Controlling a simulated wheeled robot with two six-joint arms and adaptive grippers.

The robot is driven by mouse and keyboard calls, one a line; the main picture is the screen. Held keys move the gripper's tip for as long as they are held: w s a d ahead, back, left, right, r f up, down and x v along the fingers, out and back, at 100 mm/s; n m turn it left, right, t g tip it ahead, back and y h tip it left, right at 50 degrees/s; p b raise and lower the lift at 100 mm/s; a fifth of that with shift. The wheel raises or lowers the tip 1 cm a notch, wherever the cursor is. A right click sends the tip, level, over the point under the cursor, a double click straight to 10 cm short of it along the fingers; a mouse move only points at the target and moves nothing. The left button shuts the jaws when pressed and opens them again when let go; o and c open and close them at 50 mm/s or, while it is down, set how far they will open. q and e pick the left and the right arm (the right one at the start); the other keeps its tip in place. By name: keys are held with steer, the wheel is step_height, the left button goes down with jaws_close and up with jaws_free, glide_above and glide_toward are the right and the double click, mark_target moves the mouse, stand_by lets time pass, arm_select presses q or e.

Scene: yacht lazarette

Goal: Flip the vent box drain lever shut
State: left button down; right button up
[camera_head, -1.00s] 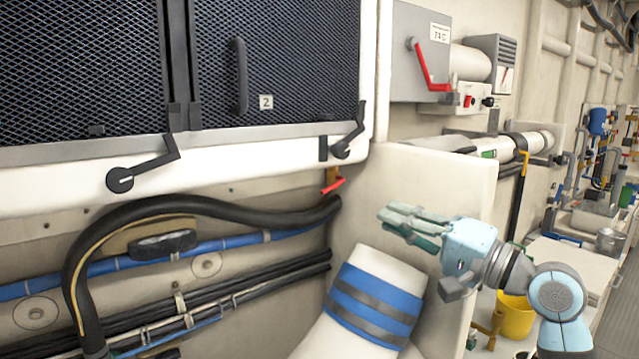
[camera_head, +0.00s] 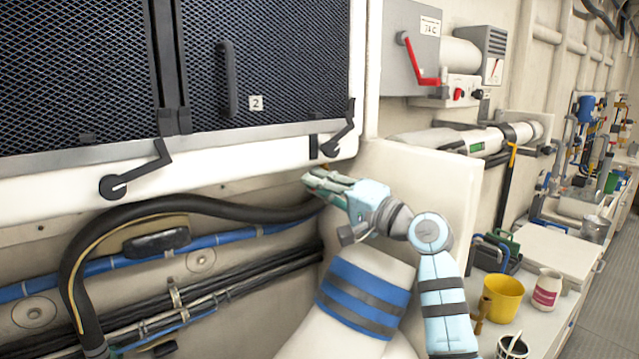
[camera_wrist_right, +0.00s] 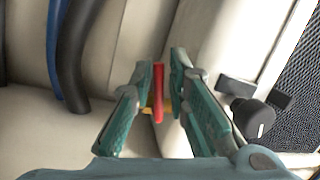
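A small red lever (camera_wrist_right: 158,92) on a brass-coloured fitting shows in the right wrist view. It lies between the two fingers of my right gripper (camera_wrist_right: 159,66), which is open, with gaps visible beside the lever. In the head view my right gripper (camera_head: 312,180) is just below the lower right corner of the vent box (camera_head: 60,215) with dark mesh panels. There it hides the red lever. Whether the fingers touch the lever I cannot tell. My left gripper is not in view.
Black latch handles (camera_head: 335,142) hang on the box's lower edge, close above my gripper. A black hose (camera_head: 200,205) runs along the wall to the left. A thick white pipe with blue bands (camera_head: 365,290) stands below. Another red lever (camera_head: 420,62) is on a grey box.

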steer(key=shift+s, duration=0.1)
jaws_close()
steer(key=shift+a+r+m+p, duration=0.1)
steer(key=shift+r+m+p, duration=0.4)
steer(key=shift+p, duration=0.45)
steer(key=shift+f+m, duration=0.15)
steer(key=shift+m, duration=0.15)
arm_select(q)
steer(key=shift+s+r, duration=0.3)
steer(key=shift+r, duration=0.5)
arm_select(e)
steer(key=shift+f, duration=0.1)
jaws_free()
